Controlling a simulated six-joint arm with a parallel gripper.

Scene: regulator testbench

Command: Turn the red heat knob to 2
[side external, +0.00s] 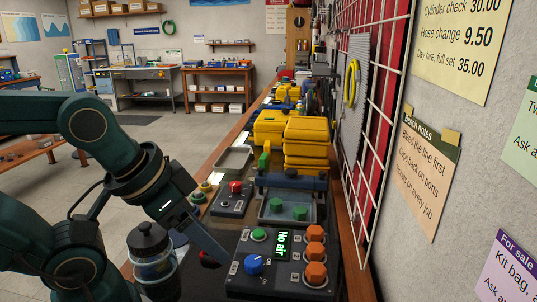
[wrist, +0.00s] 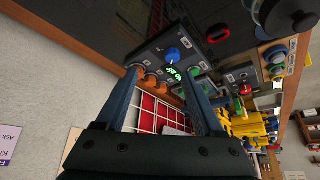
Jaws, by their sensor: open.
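A dark red knob (side external: 209,259) sits low on the bench left of the control panel (side external: 262,285), partly hidden behind my gripper (side external: 222,258). In the wrist view this red knob (wrist: 218,34) shows beside the panel. A second, brighter red knob (side external: 236,187) is on a smaller panel farther back, also seen in the wrist view (wrist: 245,89). I cannot tell which is the heat knob, nor read their settings. My gripper's fingers (wrist: 160,76) are apart and empty, with the near panel beyond them; no contact with a red knob is visible.
The near panel has a blue knob (side external: 253,264), a green display (side external: 283,245) reading "No air" and orange knobs (side external: 316,252). A clear jar with a black lid (side external: 152,255) stands left of my gripper. Yellow cases (side external: 306,140) and a wall grid (side external: 385,100) bound the right side.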

